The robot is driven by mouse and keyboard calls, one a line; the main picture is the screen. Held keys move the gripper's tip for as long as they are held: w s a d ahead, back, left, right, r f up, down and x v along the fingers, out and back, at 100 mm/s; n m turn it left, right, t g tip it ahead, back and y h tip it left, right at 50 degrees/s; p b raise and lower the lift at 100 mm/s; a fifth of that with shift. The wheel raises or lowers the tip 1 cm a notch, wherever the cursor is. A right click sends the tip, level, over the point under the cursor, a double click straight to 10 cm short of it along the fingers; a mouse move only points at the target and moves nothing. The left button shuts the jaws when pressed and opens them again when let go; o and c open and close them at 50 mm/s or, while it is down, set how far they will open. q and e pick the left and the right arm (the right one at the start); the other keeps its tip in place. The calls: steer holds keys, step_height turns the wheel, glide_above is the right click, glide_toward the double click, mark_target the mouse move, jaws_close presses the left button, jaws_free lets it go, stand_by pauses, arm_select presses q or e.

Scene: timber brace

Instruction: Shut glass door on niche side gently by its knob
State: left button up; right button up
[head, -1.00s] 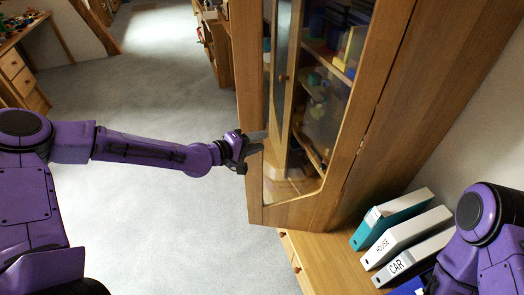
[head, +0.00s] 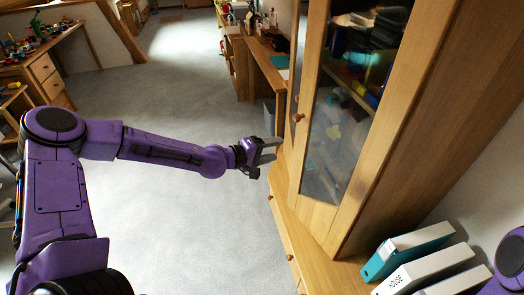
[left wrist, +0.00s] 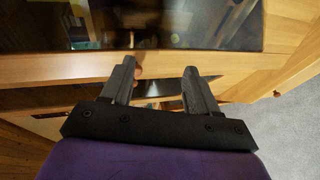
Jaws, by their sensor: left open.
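The tall wooden cabinet (head: 449,110) stands at the right in the head view. Its glass door (head: 345,125) has a wooden frame and looks shut or nearly shut; I cannot tell whether it is flush. A small reddish-brown knob (head: 298,117) sits on the frame's left edge. My left gripper (head: 268,150) is open and empty, left of and below that knob in the picture. In the left wrist view the open fingers (left wrist: 160,75) face the door frame (left wrist: 70,69), with a knob (left wrist: 138,68) beside the left fingertip. My right gripper is out of view.
A drawer unit (head: 285,235) is under the cabinet. Binders (head: 410,250) stand on the lower top at right. A desk (head: 262,65) and a grey bin (head: 269,115) are behind the gripper. The carpet (head: 190,220) at left is clear.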

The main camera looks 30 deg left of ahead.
arm_select(q)
steer(key=s+a+r+p, duration=0.1)
steer(key=s+a+r, duration=0.4)
steer(key=s, duration=0.3)
steer(key=shift+r+t, duration=0.4)
steer(key=shift+r, duration=0.35)
steer(key=shift+a, duration=0.2)
